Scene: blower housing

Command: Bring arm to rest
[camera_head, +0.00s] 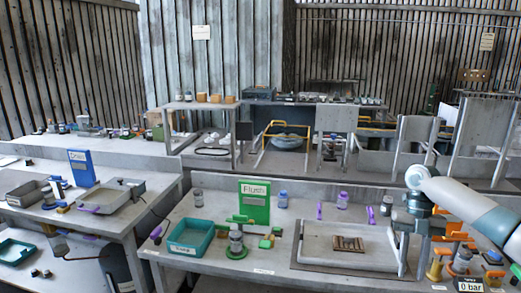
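My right arm (470,205) comes in from the right edge, its white and teal links ending in a round wrist joint. My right gripper (413,258) hangs down from it over the right part of the front bench, beside the grey tray's right end. Its two grey fingers look spread apart, with nothing visible between them. My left gripper is not in view.
The front bench holds a teal tray (190,238), a green "Flush" sign (254,203), a grey tray (345,264) with a brown plate (348,243), and several small bottles. Orange fittings and a "0 bar" label (470,287) stand close to my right gripper. A blue sign (82,168) stands on the left bench.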

